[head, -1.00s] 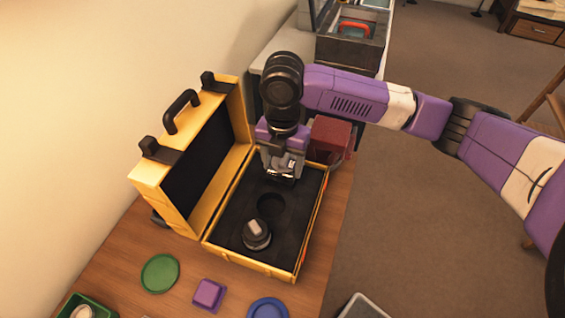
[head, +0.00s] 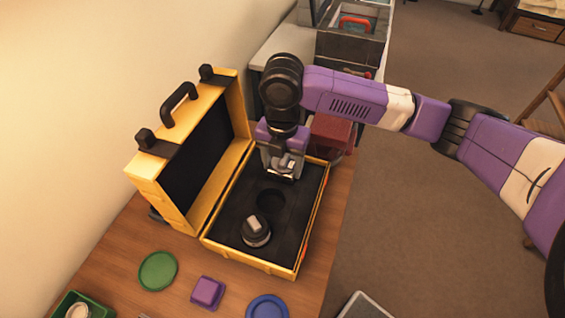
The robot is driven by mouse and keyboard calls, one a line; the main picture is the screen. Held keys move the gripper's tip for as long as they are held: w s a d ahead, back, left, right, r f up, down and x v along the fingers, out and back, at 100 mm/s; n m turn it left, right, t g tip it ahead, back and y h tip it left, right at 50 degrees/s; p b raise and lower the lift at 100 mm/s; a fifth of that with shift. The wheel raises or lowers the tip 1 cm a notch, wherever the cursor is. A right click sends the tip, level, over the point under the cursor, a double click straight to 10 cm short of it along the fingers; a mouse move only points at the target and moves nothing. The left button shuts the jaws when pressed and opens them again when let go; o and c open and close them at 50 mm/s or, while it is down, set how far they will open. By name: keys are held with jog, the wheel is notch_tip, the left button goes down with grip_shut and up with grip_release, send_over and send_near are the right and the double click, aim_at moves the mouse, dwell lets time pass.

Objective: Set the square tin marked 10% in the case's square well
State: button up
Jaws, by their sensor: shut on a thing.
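The yellow case (head: 253,265) stands open on the wooden table, its lid tilted back to the left. Its black foam insert shows a round well (head: 271,201), with a dark, grey-topped cylindrical piece (head: 257,230) standing in the foam nearer me. My gripper (head: 280,175) points down over the far end of the insert, shut on a small pale thing, apparently the square tin. The fingers hide most of it, and no marking can be read. The square well does not show; my gripper covers that part of the foam. I cannot tell whether the tin touches the foam.
A dark red box (head: 331,133) stands just beyond the case, close to my gripper. A green disc (head: 158,271), a purple square block (head: 207,292), a blue round dish (head: 267,309) and a green tray (head: 84,306) lie on the near table. The wall is close on the left.

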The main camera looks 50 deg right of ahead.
jog(key=shift+f+b, duration=0.35)
jog(key=shift+f, duration=0.2)
jog(key=o, duration=1.7)
jog(key=shift+r, duration=0.1)
jog(key=shift+r+p, duration=3.5)
jog(key=shift+r, duration=0.95)
